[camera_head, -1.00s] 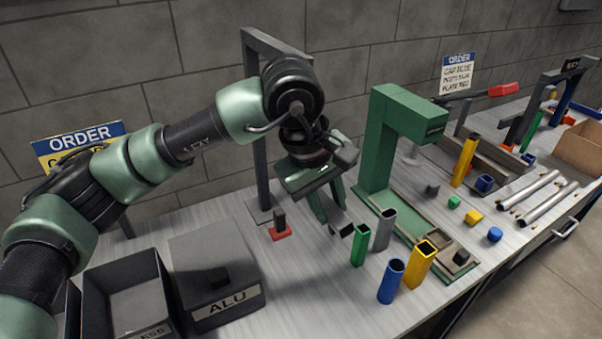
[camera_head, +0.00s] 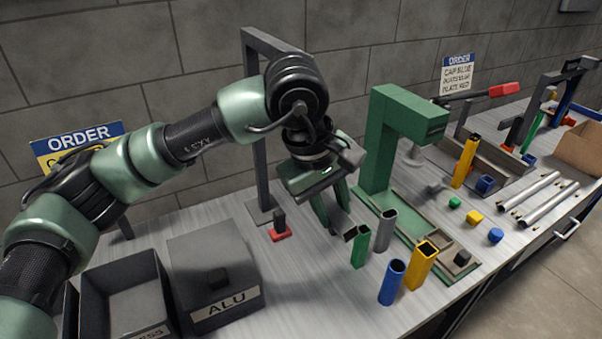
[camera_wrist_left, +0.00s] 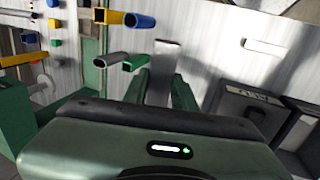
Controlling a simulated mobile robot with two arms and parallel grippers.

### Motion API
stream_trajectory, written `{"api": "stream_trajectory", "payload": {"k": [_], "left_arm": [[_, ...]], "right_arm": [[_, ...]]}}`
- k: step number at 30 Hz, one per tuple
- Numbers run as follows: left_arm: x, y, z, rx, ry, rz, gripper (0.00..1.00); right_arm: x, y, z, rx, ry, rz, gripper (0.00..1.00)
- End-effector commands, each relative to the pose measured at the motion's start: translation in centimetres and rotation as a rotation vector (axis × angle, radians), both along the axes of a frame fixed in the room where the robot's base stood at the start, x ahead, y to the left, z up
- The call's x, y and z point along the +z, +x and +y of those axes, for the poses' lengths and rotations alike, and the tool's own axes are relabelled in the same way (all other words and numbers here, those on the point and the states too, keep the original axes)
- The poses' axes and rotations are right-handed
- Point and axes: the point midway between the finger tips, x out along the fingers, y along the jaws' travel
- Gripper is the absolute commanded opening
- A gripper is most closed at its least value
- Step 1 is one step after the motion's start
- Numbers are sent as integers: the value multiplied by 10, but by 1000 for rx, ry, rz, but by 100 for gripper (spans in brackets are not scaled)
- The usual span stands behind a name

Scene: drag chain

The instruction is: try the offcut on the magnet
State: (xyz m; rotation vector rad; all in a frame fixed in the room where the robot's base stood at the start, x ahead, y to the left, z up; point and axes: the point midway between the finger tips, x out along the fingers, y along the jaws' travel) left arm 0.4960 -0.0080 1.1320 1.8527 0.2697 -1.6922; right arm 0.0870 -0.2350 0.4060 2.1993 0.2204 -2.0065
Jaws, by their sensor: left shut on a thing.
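My left gripper (camera_head: 338,222) points down over the bench, left of the green press. It is shut on a small dark grey offcut (camera_head: 350,234), which shows just beyond the fingertips, close beside the green tube (camera_head: 360,249). In the left wrist view the offcut (camera_wrist_left: 166,56) appears as a flat pale grey piece past the two green fingers. A dark block with a red foot (camera_head: 280,229), perhaps the magnet, stands to the left of the gripper, below a tall grey frame (camera_head: 258,140). The gripper and offcut are apart from it. My right gripper is not in view.
Grey (camera_head: 385,231), blue (camera_head: 392,283) and yellow (camera_head: 420,267) tubes stand upright to the right. The green press (camera_head: 378,140) rises behind them. An ALU bin (camera_head: 232,313) and an open dark bin (camera_head: 133,297) stand at left. The bench in front of the red foot is clear.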

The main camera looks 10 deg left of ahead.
Motion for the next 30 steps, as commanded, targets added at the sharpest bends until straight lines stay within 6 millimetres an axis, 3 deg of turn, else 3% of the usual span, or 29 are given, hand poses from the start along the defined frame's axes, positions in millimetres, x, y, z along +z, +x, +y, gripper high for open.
{"api": "stream_trajectory", "payload": {"k": [30], "left_arm": [[2,-8,-6,-1,0,-2,0]], "right_arm": [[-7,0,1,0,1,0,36]]}}
